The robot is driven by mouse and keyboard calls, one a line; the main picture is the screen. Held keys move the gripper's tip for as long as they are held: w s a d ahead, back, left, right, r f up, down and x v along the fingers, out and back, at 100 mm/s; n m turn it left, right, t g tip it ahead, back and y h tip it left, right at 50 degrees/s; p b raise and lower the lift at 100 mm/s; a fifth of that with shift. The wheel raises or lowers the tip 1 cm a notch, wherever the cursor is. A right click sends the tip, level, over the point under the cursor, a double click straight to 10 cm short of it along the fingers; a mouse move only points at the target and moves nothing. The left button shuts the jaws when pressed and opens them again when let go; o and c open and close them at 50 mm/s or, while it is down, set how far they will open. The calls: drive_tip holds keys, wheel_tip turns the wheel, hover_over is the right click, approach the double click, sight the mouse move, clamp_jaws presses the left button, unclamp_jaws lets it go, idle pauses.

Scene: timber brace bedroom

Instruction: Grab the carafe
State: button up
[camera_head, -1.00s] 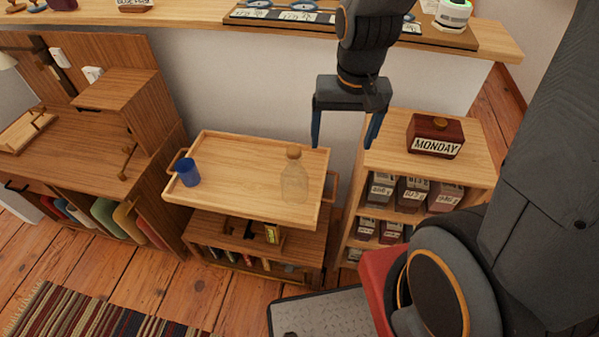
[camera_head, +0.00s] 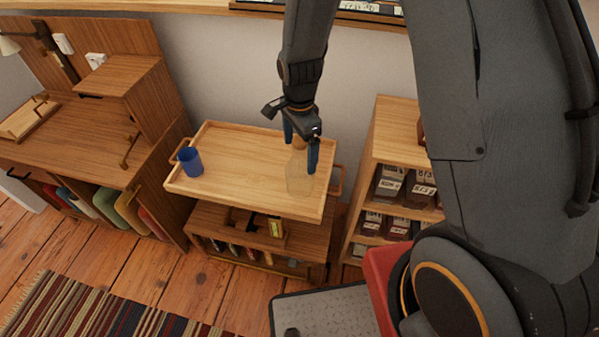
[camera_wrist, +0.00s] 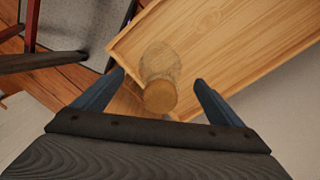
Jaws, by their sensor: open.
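The carafe (camera_head: 299,178) is clear glass with a cork stopper and stands upright at the right end of the wooden tray top (camera_head: 235,160) of a cart. In the wrist view the carafe (camera_wrist: 159,62) shows from above, its round cork (camera_wrist: 160,97) nearest me. My gripper (camera_head: 301,155) is open above and around the carafe's top in the head view. In the wrist view its blue fingers (camera_wrist: 160,88) lie on either side of the cork, with gaps on both sides. The fingers partly hide the carafe's neck in the head view.
A blue cup (camera_head: 191,162) stands at the tray's left end. A wooden shelf with dark boxes (camera_head: 388,185) stands close on the right. A desk (camera_head: 90,140) is on the left, and a striped rug (camera_head: 95,310) lies on the floor.

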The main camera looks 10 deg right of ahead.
sight(299, 161)
drive_tip(key=shift+f+p, duration=0.8)
drive_tip(key=shift+f, duration=1.95)
drive_tip(key=c, duration=2.1)
drive_tip(key=shift+w, duration=0.1)
drive_tip(key=shift+c, duration=0.3)
drive_tip(key=shift+r, duration=0.15)
